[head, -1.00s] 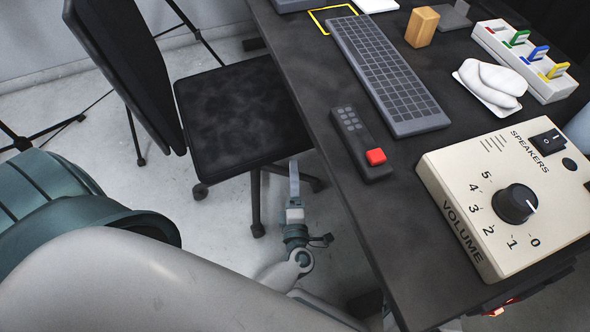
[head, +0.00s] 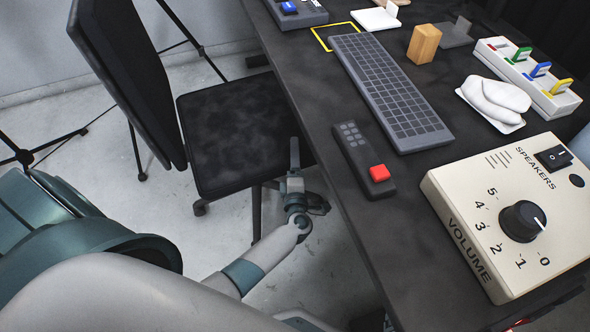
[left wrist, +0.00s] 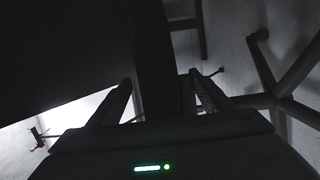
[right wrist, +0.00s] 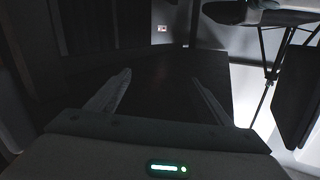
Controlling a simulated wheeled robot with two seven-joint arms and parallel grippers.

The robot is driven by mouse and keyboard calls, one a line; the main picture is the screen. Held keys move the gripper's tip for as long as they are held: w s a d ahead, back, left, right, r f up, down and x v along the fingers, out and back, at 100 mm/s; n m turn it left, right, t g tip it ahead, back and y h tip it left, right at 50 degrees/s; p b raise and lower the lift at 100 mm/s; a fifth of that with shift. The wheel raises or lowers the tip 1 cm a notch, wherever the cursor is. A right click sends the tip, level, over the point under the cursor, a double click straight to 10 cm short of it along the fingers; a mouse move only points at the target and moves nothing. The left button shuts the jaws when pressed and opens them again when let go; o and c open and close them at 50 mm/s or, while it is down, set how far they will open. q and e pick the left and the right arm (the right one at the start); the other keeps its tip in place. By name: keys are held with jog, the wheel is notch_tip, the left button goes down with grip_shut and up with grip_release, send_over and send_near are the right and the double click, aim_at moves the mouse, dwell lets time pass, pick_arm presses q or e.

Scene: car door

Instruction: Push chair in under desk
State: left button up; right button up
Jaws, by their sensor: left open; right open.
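The black chair (head: 235,130) stands at the left side of the desk (head: 300,65) in the head view. Its backrest (head: 125,75) is on the far left, and the right edge of its seat meets the desk edge and is partly hidden by it. My left gripper (head: 295,152) is open and empty beside the near right corner of the seat, close to the desk edge; I cannot tell if it touches. The left wrist view shows its fingers (left wrist: 160,80) with dark chair legs (left wrist: 285,100) at right. My right gripper (right wrist: 162,80) is open before a dark surface; the head view does not clearly show it.
On the desk are a keyboard (head: 390,90), a remote with a red button (head: 363,160), a volume box (head: 510,215), a wooden block (head: 424,44) and a switch rack (head: 528,75). Tripod legs (head: 25,155) stand at the left.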

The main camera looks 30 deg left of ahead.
pick_arm(q)
jog(key=shift+x, duration=1.45)
pick_arm(e)
jog(key=shift+a+r+t, duration=0.15)
jog(key=shift+r+t, duration=0.35)
jog(key=shift+r, duration=0.3)
pick_arm(q)
jog(key=shift+c, duration=0.5)
grip_shut()
